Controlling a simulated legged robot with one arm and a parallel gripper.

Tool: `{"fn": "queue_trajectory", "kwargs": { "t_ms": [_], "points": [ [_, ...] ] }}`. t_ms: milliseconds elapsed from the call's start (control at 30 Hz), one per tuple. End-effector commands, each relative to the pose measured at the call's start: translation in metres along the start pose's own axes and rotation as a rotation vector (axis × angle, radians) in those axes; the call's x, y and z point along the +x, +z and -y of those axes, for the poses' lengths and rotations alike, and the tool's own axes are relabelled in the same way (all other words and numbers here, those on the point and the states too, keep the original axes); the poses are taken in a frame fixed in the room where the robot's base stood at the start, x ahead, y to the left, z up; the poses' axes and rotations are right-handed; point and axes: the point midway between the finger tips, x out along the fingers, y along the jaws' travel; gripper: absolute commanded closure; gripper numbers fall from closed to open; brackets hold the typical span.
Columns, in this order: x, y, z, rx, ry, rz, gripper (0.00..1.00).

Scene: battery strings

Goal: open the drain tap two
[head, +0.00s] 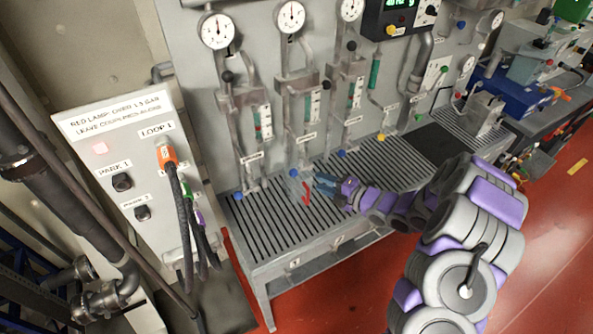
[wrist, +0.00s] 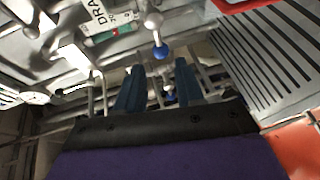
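The second column from the left has a tap with a blue knob (head: 294,173) low above the slatted grating, which I take for drain tap two; its label is too small to read. In the wrist view a blue ball knob (wrist: 160,52) hangs on a pale stem just beyond my fingertips, roughly between them in the picture. A label starting "DRA" (wrist: 98,14) is beside it. My gripper (wrist: 160,78) is open, with two blue fingers apart and nothing seen between them. In the head view my gripper (head: 318,182) is just right of the knob; contact cannot be told.
Similar blue knobs stand at left (head: 238,196) and right (head: 341,153), with a yellow knob (head: 381,137) farther right. A red hooked piece (head: 305,193) is close below my gripper. The slatted grating (head: 275,238) spans below. A control box (head: 128,165) with cables stands left.

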Motion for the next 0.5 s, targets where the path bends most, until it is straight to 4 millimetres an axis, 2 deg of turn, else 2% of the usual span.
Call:
{"fn": "queue_trajectory", "kwargs": {
  "t_ms": [500],
  "points": [
    [0.075,0.001,0.001,-0.003,-0.001,-0.001,0.63]
  ]
}}
